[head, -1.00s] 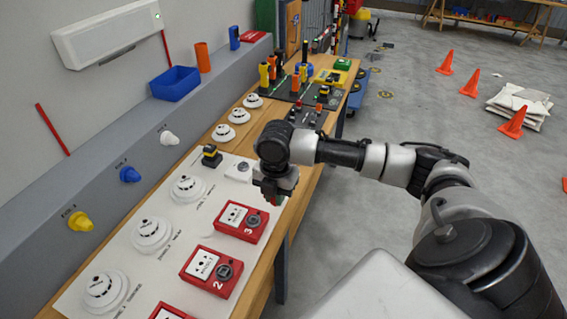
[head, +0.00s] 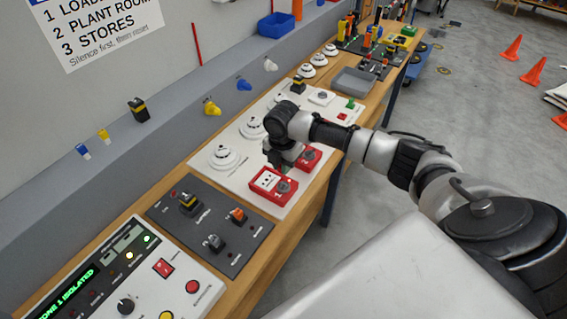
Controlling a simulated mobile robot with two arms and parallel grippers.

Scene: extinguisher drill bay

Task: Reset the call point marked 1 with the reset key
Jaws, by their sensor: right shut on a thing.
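The call point marked 1 is most likely the nearest red box (head: 265,193), on the white board, with a white face and a dark round part; its number is not readable. A second red call point (head: 314,153) sits just beyond it, partly covered by my gripper. My right gripper (head: 281,164) is just above the far edge of the nearest box, pointing down. My left gripper is not in view.
The white board (head: 243,180) also bears several round white detectors. Nearer stand a dark switch panel (head: 207,246) and a control panel (head: 148,262) whose display ends in "ONE 1 ISOLATED". A grey tray (head: 353,82) lies farther along the bench. Floor at right is clear near me.

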